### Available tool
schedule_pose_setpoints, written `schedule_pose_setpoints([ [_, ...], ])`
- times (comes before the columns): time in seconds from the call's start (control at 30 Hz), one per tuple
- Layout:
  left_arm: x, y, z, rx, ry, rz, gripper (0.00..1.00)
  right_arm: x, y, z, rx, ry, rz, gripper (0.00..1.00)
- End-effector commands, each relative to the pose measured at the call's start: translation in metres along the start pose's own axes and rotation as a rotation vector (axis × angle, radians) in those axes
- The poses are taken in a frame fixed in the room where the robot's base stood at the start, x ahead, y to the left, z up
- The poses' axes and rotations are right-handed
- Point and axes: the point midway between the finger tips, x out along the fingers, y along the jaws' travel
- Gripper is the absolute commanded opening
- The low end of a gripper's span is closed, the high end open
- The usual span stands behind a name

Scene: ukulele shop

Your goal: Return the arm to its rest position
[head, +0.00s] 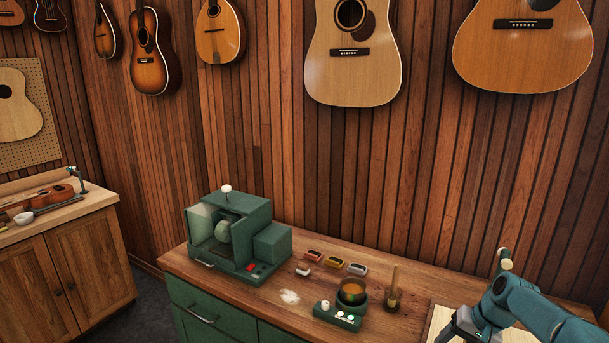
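One teal arm of mine (525,306) comes in from the lower right, over the right end of the wooden workbench. Its dark gripper (455,332) points down at the bottom edge of the head view. The fingertips are cut off by the frame, so I cannot tell whether it is open or shut or holds anything. It hangs by the left edge of a pale board (442,316) on the bench. My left arm and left gripper are not in view.
The workbench (385,273) carries a green machine (240,235), small colored trays (335,263), a pot on a green warmer (351,292) and a brush in a jar (393,297). A white-capped post (505,259) stands behind my arm. Guitars (352,60) hang on the wall.

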Motion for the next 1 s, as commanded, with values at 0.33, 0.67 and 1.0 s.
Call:
schedule_pose_setpoints([
  [0.33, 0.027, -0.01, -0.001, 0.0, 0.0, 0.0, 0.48, 0.219, -0.016, 0.178, -0.133, -0.115, 0.026, 0.59],
  [0.67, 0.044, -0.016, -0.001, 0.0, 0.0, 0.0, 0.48, 0.265, 0.003, 0.383, -0.268, -0.189, 0.025, 0.59],
  [1.0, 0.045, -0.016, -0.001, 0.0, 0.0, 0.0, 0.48, 0.258, 0.007, 0.412, -0.289, -0.193, 0.021, 0.59],
])
